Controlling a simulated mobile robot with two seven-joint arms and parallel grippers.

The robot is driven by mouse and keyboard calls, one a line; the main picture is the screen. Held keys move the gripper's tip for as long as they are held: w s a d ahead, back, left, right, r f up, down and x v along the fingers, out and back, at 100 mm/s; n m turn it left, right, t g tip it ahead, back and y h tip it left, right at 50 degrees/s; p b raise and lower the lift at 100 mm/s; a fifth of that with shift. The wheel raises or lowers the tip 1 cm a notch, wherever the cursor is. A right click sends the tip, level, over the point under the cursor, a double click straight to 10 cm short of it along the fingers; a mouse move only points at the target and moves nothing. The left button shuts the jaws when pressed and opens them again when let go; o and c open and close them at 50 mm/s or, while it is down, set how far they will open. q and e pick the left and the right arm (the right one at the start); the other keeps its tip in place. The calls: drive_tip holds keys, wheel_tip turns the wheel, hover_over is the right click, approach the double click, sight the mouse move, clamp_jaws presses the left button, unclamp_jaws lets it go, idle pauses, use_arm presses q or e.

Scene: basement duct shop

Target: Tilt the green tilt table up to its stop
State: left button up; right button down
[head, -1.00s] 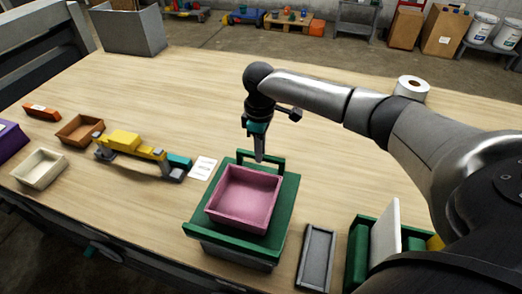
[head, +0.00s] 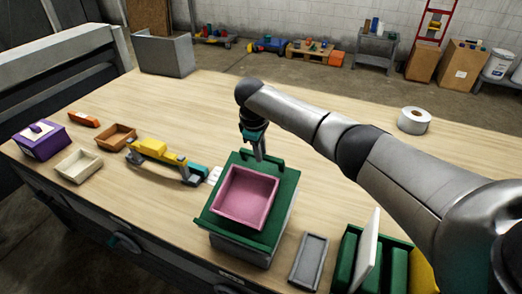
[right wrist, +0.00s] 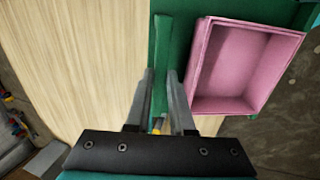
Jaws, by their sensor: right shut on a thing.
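The green tilt table (head: 213,215) stands near the front edge of the workbench, with a grey base under its green top. Its far side appears raised, so the top leans towards me. A green bar handle (head: 276,157) runs along the far edge. A pink tray (head: 246,196) sits on the green top. My right gripper (head: 260,156) is shut on the handle. In the right wrist view, the handle (right wrist: 161,65) lies between the fingers (right wrist: 163,100), with the pink tray (right wrist: 240,65) beside it. My left gripper is not in view.
A grey tray (head: 309,262) and a green bin with a white panel (head: 368,250) stand to the right. A yellow and grey tool (head: 165,160), small boxes and a purple box (head: 42,141) lie to the left. A tape roll (head: 414,120) is at the back right.

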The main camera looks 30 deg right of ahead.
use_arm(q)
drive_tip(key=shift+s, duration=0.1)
use_arm(e)
drive_tip(key=shift+s+a, duration=0.1)
drive_tip(key=shift+a, duration=0.15)
drive_tip(key=c, duration=1.2)
unclamp_jaws()
drive_tip(key=o, duration=0.3)
drive_tip(key=shift+s, duration=0.1)
drive_tip(key=shift+o, duration=0.5)
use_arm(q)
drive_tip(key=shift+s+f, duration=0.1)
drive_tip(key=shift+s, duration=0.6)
use_arm(e)
drive_tip(key=shift+r, duration=0.15)
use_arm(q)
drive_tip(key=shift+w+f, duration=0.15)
use_arm(e)
drive_tip(key=v, duration=1.5)
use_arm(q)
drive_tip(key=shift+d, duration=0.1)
use_arm(e)
drive_tip(key=shift+d, duration=0.1)
